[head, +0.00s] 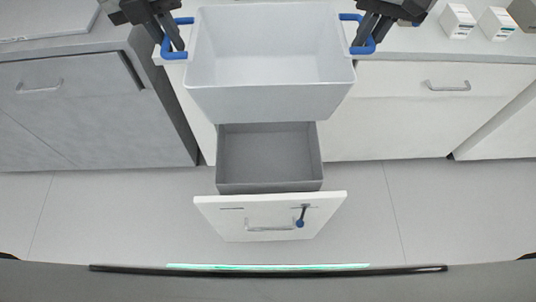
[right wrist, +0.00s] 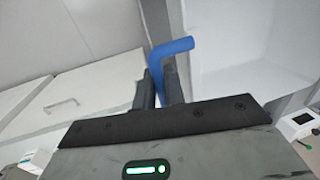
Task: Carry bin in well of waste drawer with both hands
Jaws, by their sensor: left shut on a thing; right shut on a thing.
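The white bin (head: 268,98) is empty and hangs between my two grippers, above and behind the open waste drawer in the head view. It has a blue handle on each side. My left gripper (head: 174,45) is shut on the left blue handle (head: 167,50). My right gripper (head: 363,42) is shut on the right blue handle (head: 369,46); that handle (right wrist: 174,46) also shows between the fingers in the right wrist view. The waste drawer (head: 270,218) is pulled out, and its grey well (head: 268,160) is empty. The bin hides the well's rear part.
The drawer front has a bar handle (head: 270,228) and a small blue-ended lever (head: 300,220). Small white boxes (head: 457,21) stand on the counter at the right. Closed cabinets (head: 80,115) flank the drawer. The floor (head: 375,205) beside it is clear.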

